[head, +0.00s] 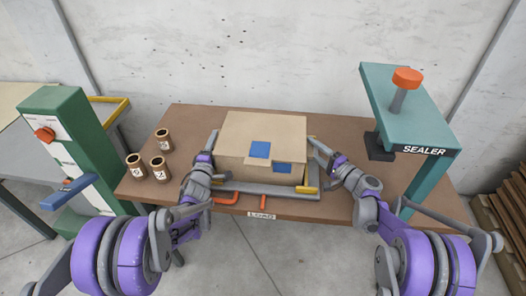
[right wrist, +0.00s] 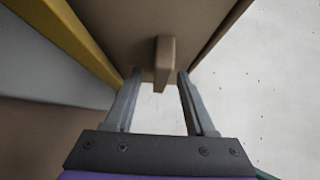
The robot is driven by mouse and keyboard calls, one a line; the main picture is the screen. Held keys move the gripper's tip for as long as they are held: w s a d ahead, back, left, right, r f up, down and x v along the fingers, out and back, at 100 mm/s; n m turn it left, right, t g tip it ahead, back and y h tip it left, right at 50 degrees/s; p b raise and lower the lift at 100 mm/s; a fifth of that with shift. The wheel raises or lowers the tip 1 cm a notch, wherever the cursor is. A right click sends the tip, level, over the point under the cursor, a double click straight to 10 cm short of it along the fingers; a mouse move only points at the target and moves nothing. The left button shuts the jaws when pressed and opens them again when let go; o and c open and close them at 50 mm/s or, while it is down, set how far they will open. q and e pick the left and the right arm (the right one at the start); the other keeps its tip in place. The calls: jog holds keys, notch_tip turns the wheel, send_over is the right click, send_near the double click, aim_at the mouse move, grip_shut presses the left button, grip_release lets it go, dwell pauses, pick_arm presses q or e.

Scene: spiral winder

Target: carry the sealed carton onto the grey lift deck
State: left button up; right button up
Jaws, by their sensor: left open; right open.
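The sealed carton (head: 262,133) is a tan box with blue labels, at the middle of the brown table. A grey platform (head: 252,188) with a yellow edge shows along its front; I cannot tell if this is the lift deck or whether the carton rests on it. My left gripper (head: 211,145) is open at the carton's left side, its contact unclear. My right gripper (head: 318,153) is open at the carton's right side. In the right wrist view, a tan tab (right wrist: 165,62) on the carton stands between the open fingertips (right wrist: 160,75).
A teal sealer (head: 408,115) with an orange knob stands at the right. Several brown jars (head: 159,169) stand on the table's left end, beside a green cabinet (head: 72,135) with a blue lever. Red and orange handles (head: 263,201) are at the table's front.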

pick_arm(q)
jog(key=shift+w, duration=0.1)
jog(key=shift+c, duration=0.3)
pick_arm(e)
jog(key=shift+c, duration=0.3)
pick_arm(q)
grip_shut()
pick_arm(e)
grip_shut()
